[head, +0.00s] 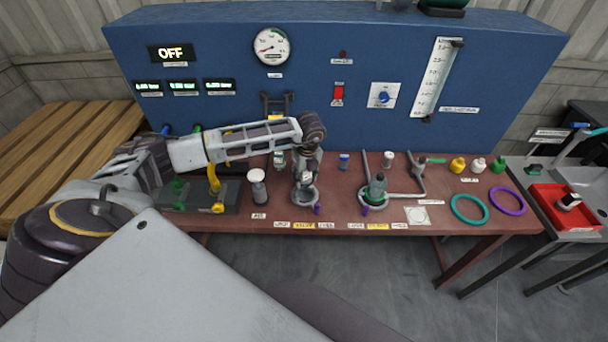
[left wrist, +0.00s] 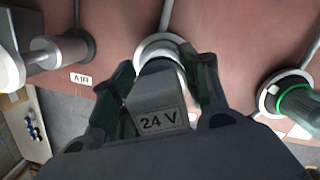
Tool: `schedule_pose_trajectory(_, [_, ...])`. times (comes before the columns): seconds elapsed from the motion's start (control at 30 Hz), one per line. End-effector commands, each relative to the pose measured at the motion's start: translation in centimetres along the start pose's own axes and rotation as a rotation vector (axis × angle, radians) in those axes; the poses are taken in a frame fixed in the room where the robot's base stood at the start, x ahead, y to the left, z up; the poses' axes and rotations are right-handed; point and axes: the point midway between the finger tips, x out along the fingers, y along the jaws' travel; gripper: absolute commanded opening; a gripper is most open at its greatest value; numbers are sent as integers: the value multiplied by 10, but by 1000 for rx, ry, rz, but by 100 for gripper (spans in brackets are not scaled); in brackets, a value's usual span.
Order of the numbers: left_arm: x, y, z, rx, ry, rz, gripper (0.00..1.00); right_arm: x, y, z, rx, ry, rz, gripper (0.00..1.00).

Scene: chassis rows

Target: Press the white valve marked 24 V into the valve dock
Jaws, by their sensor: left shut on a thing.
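The white valve marked 24 V (left wrist: 160,119) is between the fingers of my left gripper (left wrist: 165,80), which is shut on it. In the head view my left gripper (head: 305,172) points down over a round grey dock (head: 303,202) on the bench, and hides most of the valve. The dock's pale ring (left wrist: 150,43) also shows in the left wrist view, just beyond the valve's far end. The valve looks lined up over the ring; I cannot tell whether it touches or how deep it sits. My right gripper is not in view.
A second round dock (head: 374,202) to the right holds a dark green-grey part with a green ring. A white-topped cylinder (head: 257,187) stands to the left. Pipes run behind. Teal (head: 469,209) and purple (head: 508,201) rings lie further right. A blue panel (head: 210,55) backs the bench.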

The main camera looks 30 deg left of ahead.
Motion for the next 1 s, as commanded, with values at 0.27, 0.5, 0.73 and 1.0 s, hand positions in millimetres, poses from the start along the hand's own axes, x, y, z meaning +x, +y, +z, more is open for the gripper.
schedule_pose_trajectory(0.27, [22, 0, -3, 0, 0, 1, 12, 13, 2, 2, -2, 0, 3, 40])
schedule_pose_trajectory(0.5, [34, 0, -5, -1, 0, -1, 12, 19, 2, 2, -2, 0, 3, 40])
schedule_pose_trajectory(0.73, [36, 0, -5, 0, 0, -1, 12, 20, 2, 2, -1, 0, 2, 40])
schedule_pose_trajectory(1.0, [36, 0, -5, 0, 0, -1, 12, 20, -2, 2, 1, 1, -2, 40])
